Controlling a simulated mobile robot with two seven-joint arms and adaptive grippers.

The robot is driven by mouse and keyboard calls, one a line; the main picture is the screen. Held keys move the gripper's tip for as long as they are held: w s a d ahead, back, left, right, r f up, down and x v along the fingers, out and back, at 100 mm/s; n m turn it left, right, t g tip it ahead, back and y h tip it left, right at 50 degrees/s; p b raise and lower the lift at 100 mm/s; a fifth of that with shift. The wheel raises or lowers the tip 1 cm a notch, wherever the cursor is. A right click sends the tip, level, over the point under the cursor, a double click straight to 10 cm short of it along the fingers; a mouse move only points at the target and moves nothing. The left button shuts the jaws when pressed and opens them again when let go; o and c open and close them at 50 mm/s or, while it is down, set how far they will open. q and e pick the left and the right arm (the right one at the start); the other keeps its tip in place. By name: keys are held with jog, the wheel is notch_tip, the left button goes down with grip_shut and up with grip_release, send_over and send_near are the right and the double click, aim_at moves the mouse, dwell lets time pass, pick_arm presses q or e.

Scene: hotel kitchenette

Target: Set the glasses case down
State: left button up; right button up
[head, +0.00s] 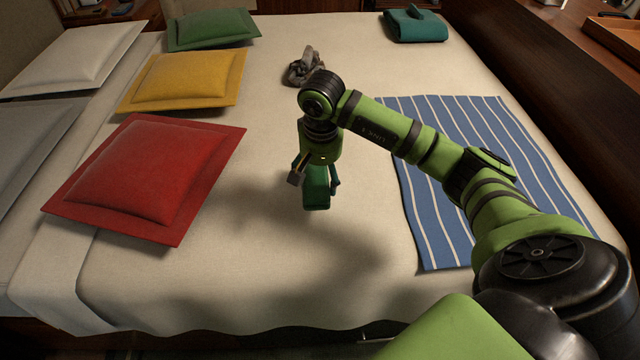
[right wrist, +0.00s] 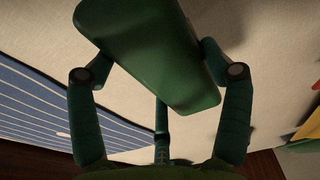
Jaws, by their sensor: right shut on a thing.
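The glasses case (head: 316,190) is a green, rounded oblong box. My right gripper (head: 316,185) is shut on it over the middle of the bed, pointing down. My left gripper is not in view.
The cream bed (head: 270,270) has free room in front of and behind the case. Red (head: 145,175), yellow (head: 185,80) and green (head: 212,28) cushions lie left. A blue striped cloth (head: 425,225) lies right. A grey knotted item (head: 303,66) and teal folded item (head: 416,25) lie farther back.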

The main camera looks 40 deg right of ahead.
notch_tip(320, 180, down, 3)
jog(key=shift+f, duration=0.5)
jog(key=shift+f+b, duration=0.1)
jog(key=shift+b, duration=0.3)
jog(key=o, duration=1.1)
jog(key=shift+o, duration=0.2)
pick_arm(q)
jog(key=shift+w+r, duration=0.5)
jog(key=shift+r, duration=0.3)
